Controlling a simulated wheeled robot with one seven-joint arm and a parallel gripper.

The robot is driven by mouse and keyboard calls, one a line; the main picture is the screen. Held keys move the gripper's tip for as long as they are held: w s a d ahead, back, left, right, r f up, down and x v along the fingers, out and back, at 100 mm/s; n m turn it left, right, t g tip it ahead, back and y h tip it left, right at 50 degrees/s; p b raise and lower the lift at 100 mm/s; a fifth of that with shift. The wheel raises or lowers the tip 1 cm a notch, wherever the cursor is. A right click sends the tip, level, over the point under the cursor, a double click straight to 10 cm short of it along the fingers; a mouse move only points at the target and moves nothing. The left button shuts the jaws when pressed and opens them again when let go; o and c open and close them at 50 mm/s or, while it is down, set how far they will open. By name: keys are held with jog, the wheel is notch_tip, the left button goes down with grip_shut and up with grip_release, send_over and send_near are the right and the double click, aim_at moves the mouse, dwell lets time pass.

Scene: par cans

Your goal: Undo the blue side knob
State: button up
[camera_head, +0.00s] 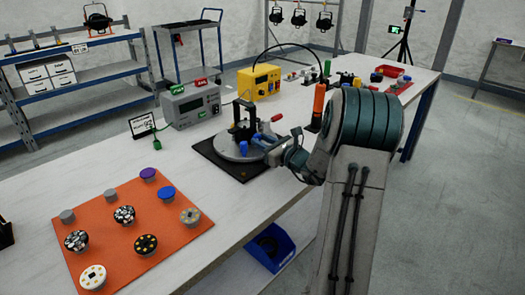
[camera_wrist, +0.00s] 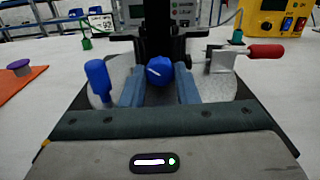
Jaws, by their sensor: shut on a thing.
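The blue side knob (camera_wrist: 160,70), with a white line on its face, is between the two blue-grey fingers of my gripper (camera_wrist: 160,88) in the wrist view. My gripper is shut on it, one finger on each side. In the head view my gripper (camera_head: 262,141) reaches in from the right, and I cannot make out the knob there. The knob sits at the front of a black upright fixture (camera_head: 240,133) on a round grey plate (camera_head: 229,150). A blue upright handle (camera_wrist: 98,78) stands left of the fingers, and a red-tipped lever (camera_wrist: 265,51) juts out at right.
The plate stands on a black base (camera_head: 214,159) on the white table. A grey meter box (camera_head: 193,105) and a yellow box (camera_head: 259,83) are behind. An orange mat (camera_head: 122,222) with several knobs and discs lies front left. A blue bin (camera_head: 270,248) is below.

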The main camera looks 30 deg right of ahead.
jog(key=n+b, duration=0.1)
jog(key=b, duration=0.1)
jog(key=n+b, duration=0.2)
jog(key=shift+a+f, duration=0.1)
jog(key=shift+f, duration=0.15)
jog(key=shift+r+n+b, duration=0.15)
jog(key=shift+n+b, duration=0.75)
jog(key=shift+b, duration=0.2)
jog(key=shift+r, duration=0.1)
jog(key=o, duration=0.7)
jog(key=p+v, duration=0.1)
jog(key=v, duration=1.2)
jog(key=shift+s, duration=0.4)
jog(key=shift+o, duration=0.3)
